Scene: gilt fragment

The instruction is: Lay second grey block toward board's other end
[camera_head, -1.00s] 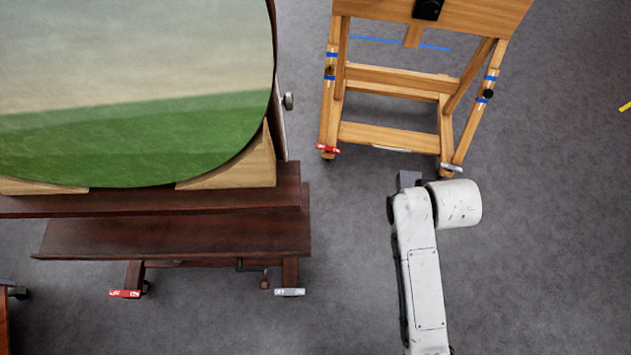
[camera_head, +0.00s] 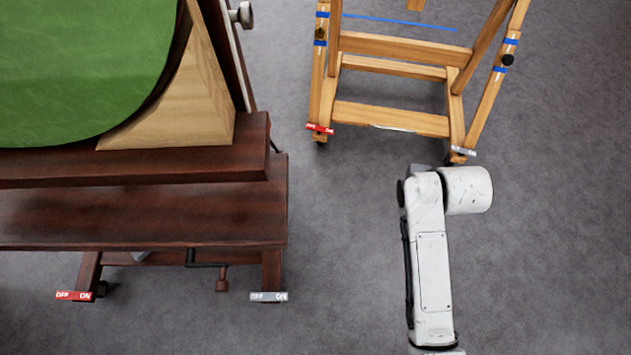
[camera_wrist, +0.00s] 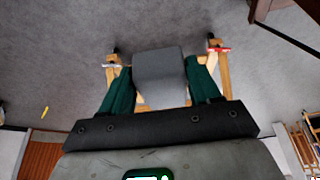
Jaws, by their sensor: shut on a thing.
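My gripper (camera_wrist: 160,84) is shut on a grey block (camera_wrist: 158,70) in the wrist view, with a green finger on each side of it. In the head view, a small grey part shows just behind my arm's far end; I cannot tell if it is the block. The dark wooden easel at left has a lower board (camera_head: 130,217), whose visible top is bare, and a ledge (camera_head: 200,168) above it. My arm is to the right of the board, with carpet between them. No other grey block is clearly seen on the board.
A round-edged painting (camera_head: 80,70) with a pale wooden corner piece (camera_head: 190,100) stands on the ledge. A light wooden easel (camera_head: 390,118) stands beyond my arm. The crank (camera_head: 221,278) juts below the board. Grey carpet is free at right.

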